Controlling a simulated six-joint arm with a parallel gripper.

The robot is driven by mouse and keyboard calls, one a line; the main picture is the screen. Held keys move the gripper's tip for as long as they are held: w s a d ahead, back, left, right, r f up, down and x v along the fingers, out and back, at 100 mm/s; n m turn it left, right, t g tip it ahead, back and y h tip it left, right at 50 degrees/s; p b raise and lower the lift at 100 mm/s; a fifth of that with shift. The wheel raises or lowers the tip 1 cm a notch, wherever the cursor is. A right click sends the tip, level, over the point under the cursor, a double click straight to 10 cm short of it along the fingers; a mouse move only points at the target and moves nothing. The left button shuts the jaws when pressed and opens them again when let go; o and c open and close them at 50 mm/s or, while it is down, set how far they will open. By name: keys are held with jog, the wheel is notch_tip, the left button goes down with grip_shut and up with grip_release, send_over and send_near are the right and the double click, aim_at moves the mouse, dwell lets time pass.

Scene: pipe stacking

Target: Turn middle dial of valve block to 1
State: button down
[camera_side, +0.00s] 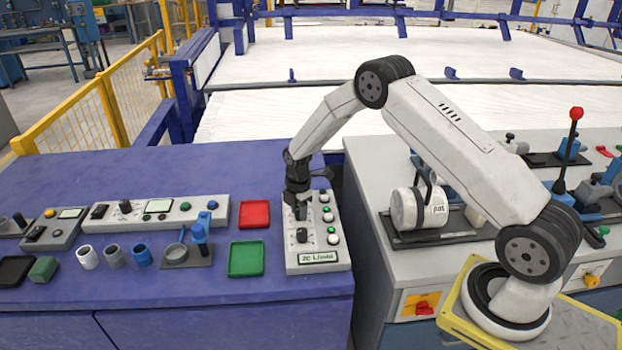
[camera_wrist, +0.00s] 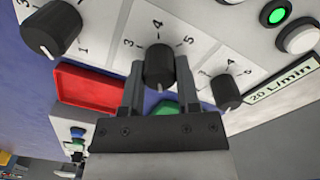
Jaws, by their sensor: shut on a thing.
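The valve block (camera_side: 301,262) is a white panel with black dials, at the right end of the blue bench. In the wrist view its middle dial (camera_wrist: 160,65) sits between the two fingers of my gripper (camera_wrist: 160,85), which are shut on its sides. The dial's white pointer mark faces the bottom of that view, opposite the printed 4; 3 and 5 are printed to the left and right. One outer dial (camera_wrist: 52,28) is at upper left, the other (camera_wrist: 226,92) at right. In the side view my gripper (camera_side: 299,212) comes down from above and hides the middle dial.
Green and white buttons (camera_wrist: 274,13) and a "20 L/min" label (camera_wrist: 282,82) are on the block. A red tray (camera_side: 254,214) and a green tray (camera_side: 246,259) lie just left of it. Further left are small cups and control boxes. A gap separates the blue bench from the grey bench.

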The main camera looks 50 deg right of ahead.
jog(key=shift+c, duration=1.6)
grip_release()
jog(key=shift+r, duration=0.1)
jog(key=shift+r, duration=3.85)
jog(key=shift+s+a+r+m, duration=0.25)
jog(key=shift+a+r+m, duration=0.05)
jog(key=shift+r, duration=0.05)
jog(key=s+a+r+m+t, duration=0.1)
jog(key=s+a+r+m, duration=0.1)
jog(key=s+m, duration=0.3)
jog(key=s+a+r+m, duration=0.3)
jog(key=s+a+m, duration=0.1)
jog(key=s, duration=0.6)
jog(key=s+a+r+m+t, duration=0.1)
jog(key=s+a+r+m, duration=0.2)
jog(key=s+m, duration=0.3)
jog(key=shift+s+a+r+t, duration=0.3)
jog(key=shift+s+a, duration=0.2)
jog(key=shift+s, duration=0.6)
